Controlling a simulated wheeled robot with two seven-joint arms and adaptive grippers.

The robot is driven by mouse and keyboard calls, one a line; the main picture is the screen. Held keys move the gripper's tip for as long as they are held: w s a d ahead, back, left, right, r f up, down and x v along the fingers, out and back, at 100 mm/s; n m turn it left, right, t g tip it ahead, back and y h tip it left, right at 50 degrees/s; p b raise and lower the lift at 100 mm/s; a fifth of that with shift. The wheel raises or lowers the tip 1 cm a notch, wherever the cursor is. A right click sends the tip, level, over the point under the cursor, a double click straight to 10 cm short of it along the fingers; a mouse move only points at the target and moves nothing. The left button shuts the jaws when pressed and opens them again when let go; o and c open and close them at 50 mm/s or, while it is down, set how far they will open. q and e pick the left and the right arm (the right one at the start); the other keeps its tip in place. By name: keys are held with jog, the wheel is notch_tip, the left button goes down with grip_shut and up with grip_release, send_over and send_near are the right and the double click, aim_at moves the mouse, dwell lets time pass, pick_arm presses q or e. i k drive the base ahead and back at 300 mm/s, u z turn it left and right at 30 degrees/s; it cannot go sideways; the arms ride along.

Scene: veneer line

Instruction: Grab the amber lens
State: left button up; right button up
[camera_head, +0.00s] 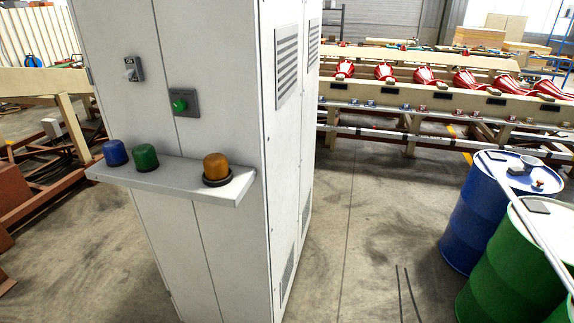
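The amber lens (216,166) is a short orange dome with a dark base ring. It stands upright near the right end of a grey shelf (190,183) fixed to the front of a tall pale cabinet (215,80). A green lens (145,157) and a blue lens (115,153) stand on the same shelf, further left and close to each other. A clear gap lies between the green and amber lenses. Neither of my grippers shows in the head view.
A green push button (180,105) and a small switch (133,69) are on the cabinet above the shelf. A blue drum (470,225) and a green drum (505,270) stand at the right. Bare floor (350,230) lies between cabinet and drums. A conveyor with red parts (425,77) runs behind.

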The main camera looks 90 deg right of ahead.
aim_at(215, 165)
jog(key=z, duration=1.85)
